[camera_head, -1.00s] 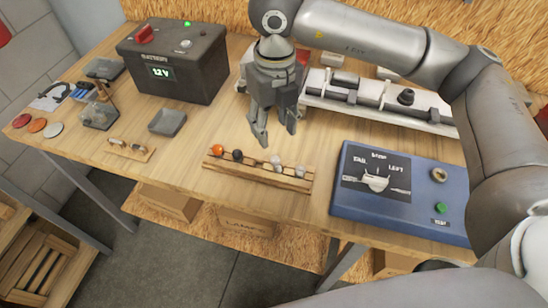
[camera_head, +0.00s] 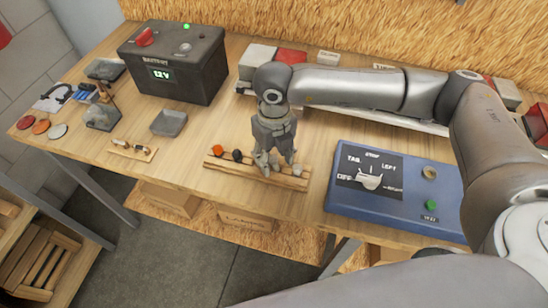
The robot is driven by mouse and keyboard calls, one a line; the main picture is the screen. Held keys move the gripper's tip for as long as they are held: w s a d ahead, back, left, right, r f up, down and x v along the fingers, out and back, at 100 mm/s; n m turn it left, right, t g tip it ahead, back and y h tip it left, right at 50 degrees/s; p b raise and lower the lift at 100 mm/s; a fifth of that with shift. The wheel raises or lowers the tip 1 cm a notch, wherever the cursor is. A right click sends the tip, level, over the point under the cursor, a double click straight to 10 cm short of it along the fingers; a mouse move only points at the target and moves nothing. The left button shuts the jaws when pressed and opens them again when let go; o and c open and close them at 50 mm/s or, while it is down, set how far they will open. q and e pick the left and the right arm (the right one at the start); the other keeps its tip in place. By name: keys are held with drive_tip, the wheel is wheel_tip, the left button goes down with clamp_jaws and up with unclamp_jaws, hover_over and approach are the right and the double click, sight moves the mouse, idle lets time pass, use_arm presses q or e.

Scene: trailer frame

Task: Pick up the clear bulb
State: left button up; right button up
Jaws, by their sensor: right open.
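A wooden bulb rack (camera_head: 230,169) lies along the table's front edge. An orange bulb (camera_head: 217,150) and a dark bulb (camera_head: 237,155) sit in its left part. A clear bulb (camera_head: 297,170) shows at its right end, just right of my gripper. My right gripper (camera_head: 276,166) points down at the right half of the rack, with its fingers open and low around or just beside the other clear bulb's place. The fingers mostly hide that bulb, and I cannot tell whether they touch it. My left gripper is out of view.
A blue switch panel (camera_head: 400,212) stands right of the rack. A 12V battery (camera_head: 172,65) stands at the back left. A small grey tray (camera_head: 169,122) and a small wooden holder (camera_head: 133,151) lie left of the rack. Bare table lies between the battery and the rack.

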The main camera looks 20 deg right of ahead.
drive_tip(key=c, duration=0.8)
drive_tip(key=shift+r, duration=0.15)
